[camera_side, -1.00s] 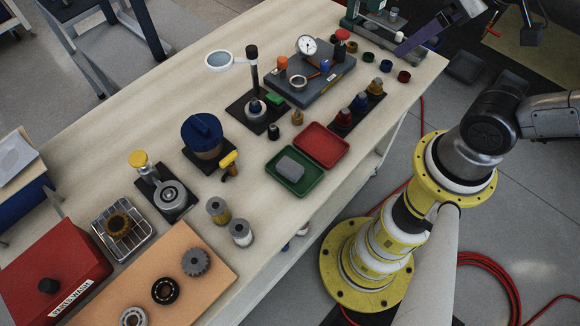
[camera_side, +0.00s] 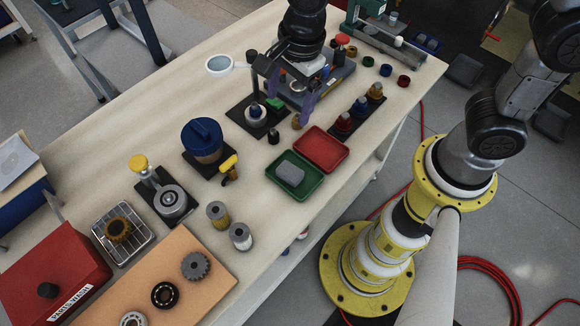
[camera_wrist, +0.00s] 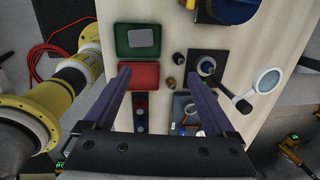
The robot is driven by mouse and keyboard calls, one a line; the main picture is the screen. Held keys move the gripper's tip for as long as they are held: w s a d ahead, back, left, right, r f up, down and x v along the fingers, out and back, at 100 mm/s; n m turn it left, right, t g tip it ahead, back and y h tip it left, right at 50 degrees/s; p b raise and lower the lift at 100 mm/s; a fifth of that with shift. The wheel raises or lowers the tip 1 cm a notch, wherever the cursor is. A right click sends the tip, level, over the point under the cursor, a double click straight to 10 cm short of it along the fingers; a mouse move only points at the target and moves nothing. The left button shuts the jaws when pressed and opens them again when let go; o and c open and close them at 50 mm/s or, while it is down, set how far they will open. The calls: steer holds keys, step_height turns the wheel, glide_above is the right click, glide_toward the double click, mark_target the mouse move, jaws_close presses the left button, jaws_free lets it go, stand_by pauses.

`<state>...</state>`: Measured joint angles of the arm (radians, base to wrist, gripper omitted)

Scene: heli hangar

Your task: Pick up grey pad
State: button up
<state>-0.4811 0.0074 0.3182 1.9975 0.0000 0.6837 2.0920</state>
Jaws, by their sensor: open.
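The grey pad (camera_side: 290,173) lies in the green tray (camera_side: 309,189) near the front edge of the bench. In the wrist view the grey pad (camera_wrist: 141,37) sits in the green tray (camera_wrist: 122,40), at the top of the picture beyond the red tray. The gripper is well apart from the pad.
The red tray (camera_side: 321,148) adjoins the green tray. A blue-lidded jar (camera_side: 203,140) and two cylinders (camera_side: 240,236) stand left of the trays.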

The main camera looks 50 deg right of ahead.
steer(key=n+g, duration=0.1)
glide_above(287, 174)
step_height(287, 174, down, 5)
steer(key=shift+h, duration=0.4)
step_height(287, 174, down, 8)
steer(key=shift+s+r, duration=0.15)
steer(key=shift+w+f, duration=0.2)
steer(key=shift+f, duration=2.8)
steer(key=c, duration=1.1)
